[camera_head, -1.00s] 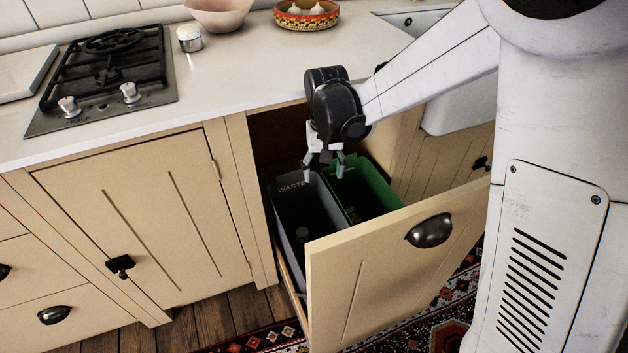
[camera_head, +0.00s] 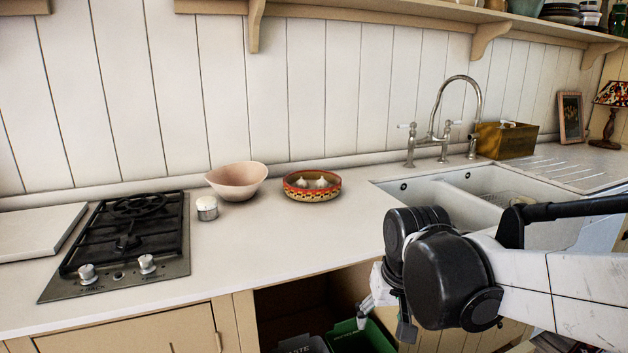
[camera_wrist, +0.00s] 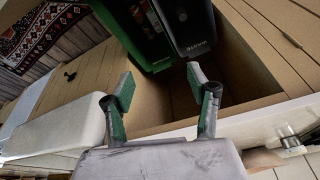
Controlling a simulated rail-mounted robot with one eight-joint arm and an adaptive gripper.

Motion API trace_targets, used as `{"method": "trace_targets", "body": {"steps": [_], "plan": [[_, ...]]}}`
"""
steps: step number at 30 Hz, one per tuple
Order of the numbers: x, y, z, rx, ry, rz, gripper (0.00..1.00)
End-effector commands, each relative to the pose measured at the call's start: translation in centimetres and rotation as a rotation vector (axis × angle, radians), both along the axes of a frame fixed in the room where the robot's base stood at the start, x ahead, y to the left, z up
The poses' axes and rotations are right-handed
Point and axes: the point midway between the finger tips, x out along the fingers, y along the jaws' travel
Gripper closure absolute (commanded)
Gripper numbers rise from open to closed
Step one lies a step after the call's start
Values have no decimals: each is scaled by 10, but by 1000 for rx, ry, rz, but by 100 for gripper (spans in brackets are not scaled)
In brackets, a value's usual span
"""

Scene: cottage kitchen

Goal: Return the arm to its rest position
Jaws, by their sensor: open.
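My gripper (camera_wrist: 160,95) is open in the wrist view, with its two green-padded fingers spread and nothing between them. In the head view only part of my gripper (camera_head: 368,312) shows below the black wrist joint, in front of the counter edge and above the pulled-out bin drawer. The grey waste bin (camera_head: 303,345) and the green bin (camera_head: 358,338) sit in the open cabinet below. The wrist view also shows the green bin (camera_wrist: 135,30) and the grey bin (camera_wrist: 190,30) beyond the fingers.
The gas hob (camera_head: 130,240), a pink bowl (camera_head: 237,180), a small white-topped tin (camera_head: 207,208) and a patterned bowl with garlic (camera_head: 312,186) stand on the counter. The sink (camera_head: 450,200) and tap (camera_head: 445,125) are behind my arm. The counter's front middle is clear.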

Motion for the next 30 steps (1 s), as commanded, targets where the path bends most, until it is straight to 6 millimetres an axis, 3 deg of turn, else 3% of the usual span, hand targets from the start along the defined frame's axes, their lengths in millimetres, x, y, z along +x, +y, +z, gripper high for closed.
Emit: {"method": "trace_targets", "body": {"steps": [1,6,15,22,30], "plan": [[-11,-7,13,1,-20,-7,46],[-39,-25,41,4,-90,-24,46],[-89,-52,76,1,-215,-56,46],[-117,-65,88,-5,-292,-75,46],[-126,-70,90,-10,-322,-81,46]]}}
